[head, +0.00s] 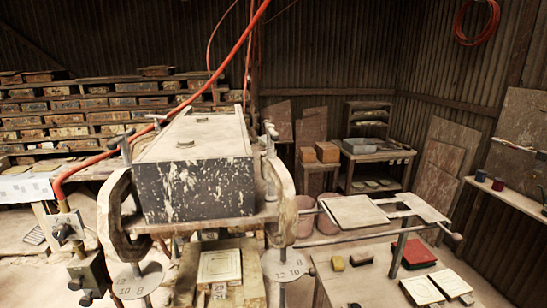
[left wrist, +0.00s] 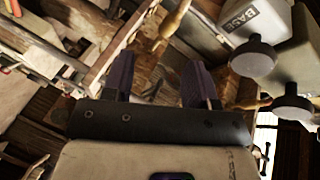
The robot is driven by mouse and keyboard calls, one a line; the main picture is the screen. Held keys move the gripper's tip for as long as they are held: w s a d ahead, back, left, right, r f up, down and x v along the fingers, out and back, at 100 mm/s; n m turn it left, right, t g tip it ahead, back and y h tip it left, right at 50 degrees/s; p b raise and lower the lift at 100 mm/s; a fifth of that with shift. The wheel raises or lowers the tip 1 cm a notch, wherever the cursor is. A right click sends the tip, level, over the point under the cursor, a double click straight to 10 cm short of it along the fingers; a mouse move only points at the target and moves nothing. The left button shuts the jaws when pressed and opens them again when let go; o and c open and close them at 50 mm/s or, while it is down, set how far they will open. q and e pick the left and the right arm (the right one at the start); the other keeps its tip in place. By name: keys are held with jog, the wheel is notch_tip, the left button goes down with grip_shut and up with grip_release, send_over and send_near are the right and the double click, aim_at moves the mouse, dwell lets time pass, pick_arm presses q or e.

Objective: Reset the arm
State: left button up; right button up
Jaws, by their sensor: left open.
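My left gripper (left wrist: 158,78) shows in the left wrist view with its two dark fingers apart and nothing between them. Behind the fingers are blurred brown wooden surfaces, and the view is tilted. I cannot make out either gripper in the head view. The tile press (head: 195,185) stands at the centre left of the head view, with a dark, paint-splattered block between two pale curved side frames. A pale tile (head: 220,266) lies below it on a wooden block.
In the left wrist view, a grey box marked BASE (left wrist: 238,18) and dark round knobs (left wrist: 253,58) are at the upper right. A side table holds a red pad (head: 418,254) and pale tiles (head: 422,290).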

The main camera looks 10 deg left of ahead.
pick_arm(q)
jog(key=s+d+f+n+g, duration=0.4)
jog(key=s+d+f, duration=0.1)
jog(key=s+d, duration=0.45)
jog(key=s+d+f+n+g, duration=0.3)
jog(key=s+d+f+n, duration=0.1)
jog(key=s+d, duration=0.55)
jog(key=s+d+f+n+g, duration=0.45)
jog(key=s+d, duration=0.35)
jog(key=d, duration=0.3)
notch_tip(320, 180, up, 19)
jog(key=s+p, duration=0.1)
jog(key=p, duration=1.8)
jog(key=shift+a+f+m+p, duration=0.2)
jog(key=shift+a+m+p, duration=0.1)
jog(key=shift+m, duration=0.05)
